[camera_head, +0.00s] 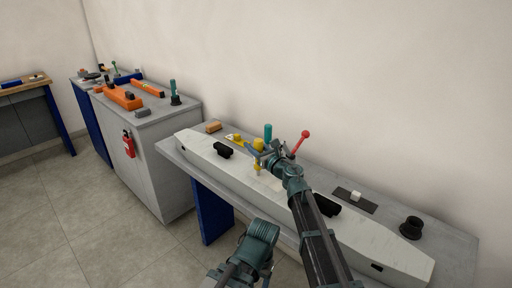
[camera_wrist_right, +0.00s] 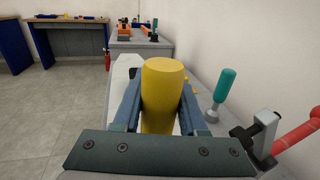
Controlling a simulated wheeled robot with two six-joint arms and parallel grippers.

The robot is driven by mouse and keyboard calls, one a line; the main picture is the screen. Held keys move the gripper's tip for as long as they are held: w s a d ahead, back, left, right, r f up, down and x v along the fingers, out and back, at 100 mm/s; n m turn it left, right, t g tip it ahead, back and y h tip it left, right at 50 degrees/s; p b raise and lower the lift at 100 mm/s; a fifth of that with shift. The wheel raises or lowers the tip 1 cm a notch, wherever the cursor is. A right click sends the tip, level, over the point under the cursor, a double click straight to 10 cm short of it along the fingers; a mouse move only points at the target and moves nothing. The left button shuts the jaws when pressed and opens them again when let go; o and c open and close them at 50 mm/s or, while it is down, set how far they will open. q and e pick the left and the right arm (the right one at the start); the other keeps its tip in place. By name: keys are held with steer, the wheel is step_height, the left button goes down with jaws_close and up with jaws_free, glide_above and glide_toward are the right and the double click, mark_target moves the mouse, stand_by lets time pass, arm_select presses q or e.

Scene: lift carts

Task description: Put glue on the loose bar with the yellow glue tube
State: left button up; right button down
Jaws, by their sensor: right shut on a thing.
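The yellow glue tube (camera_head: 258,145) is upright in my right gripper (camera_head: 263,158), its narrow end pointing down at the pale bar. I cannot tell whether the tip touches the bar. In the right wrist view the tube (camera_wrist_right: 162,95) stands between the two blue-grey fingers, which are shut on it. A long pale bar (camera_head: 205,150), apparently the loose bar, lies along the grey table, with black fittings on it. Behind the tube, part of the bar (camera_wrist_right: 121,75) shows in the wrist view. My left arm shows at the bottom of the head view; its fingers are out of sight.
A teal-handled tool (camera_head: 268,131) and a red-handled clamp (camera_head: 303,142) stand behind the bar. A brown block (camera_head: 213,127), a dark pad (camera_head: 345,198) and a black round part (camera_head: 411,227) lie along the table. A grey cabinet (camera_head: 170,130) stands left.

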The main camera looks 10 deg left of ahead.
steer(key=w+a, duration=0.2)
steer(key=shift+a+r, duration=0.1)
steer(key=shift+a, duration=0.2)
stand_by(0.5)
steer(key=shift+w+a, duration=0.35)
steer(key=shift+a, duration=0.2)
